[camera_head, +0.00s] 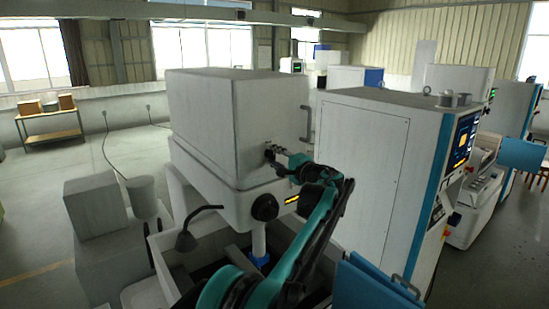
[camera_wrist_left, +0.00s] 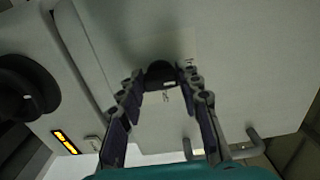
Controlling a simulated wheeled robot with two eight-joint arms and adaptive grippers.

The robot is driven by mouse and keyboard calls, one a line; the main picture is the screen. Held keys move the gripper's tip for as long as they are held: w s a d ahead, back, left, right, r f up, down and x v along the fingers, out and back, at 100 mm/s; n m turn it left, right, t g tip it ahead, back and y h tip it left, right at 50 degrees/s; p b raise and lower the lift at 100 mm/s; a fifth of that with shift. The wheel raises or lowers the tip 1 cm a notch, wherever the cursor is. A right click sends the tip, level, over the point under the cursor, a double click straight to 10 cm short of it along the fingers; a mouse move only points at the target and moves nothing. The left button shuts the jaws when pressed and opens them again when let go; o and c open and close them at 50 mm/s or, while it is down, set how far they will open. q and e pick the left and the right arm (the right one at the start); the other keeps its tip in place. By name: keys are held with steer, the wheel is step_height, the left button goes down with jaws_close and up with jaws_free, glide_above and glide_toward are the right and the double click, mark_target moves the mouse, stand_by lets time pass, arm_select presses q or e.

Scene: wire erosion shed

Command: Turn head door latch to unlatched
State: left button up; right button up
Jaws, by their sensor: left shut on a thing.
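The head door latch is a small black knob (camera_wrist_left: 160,74) on the pale grey face of the machine head (camera_head: 238,110). In the left wrist view it sits between the fingertips of my left gripper (camera_wrist_left: 162,85), with small marks on the panel just below it. The gripper is shut on the latch. In the head view my left gripper (camera_head: 273,154) reaches the lower right part of the head's front, and its fingers mostly hide the latch there. I cannot tell the latch's exact angle. My right gripper is not in view.
A bar handle (camera_head: 308,124) is on the head's right edge. A black round knob (camera_head: 265,207) and an orange-lit display (camera_head: 292,199) are below. A tall grey cabinet (camera_head: 356,170) stands close on the right. A blue panel (camera_head: 375,285) is at bottom right.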

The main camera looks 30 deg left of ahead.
arm_select(q)
steer(key=o, duration=1.2)
steer(key=shift+c, duration=0.2)
steer(key=v, duration=1.2)
steer(key=shift+s+f, duration=0.1)
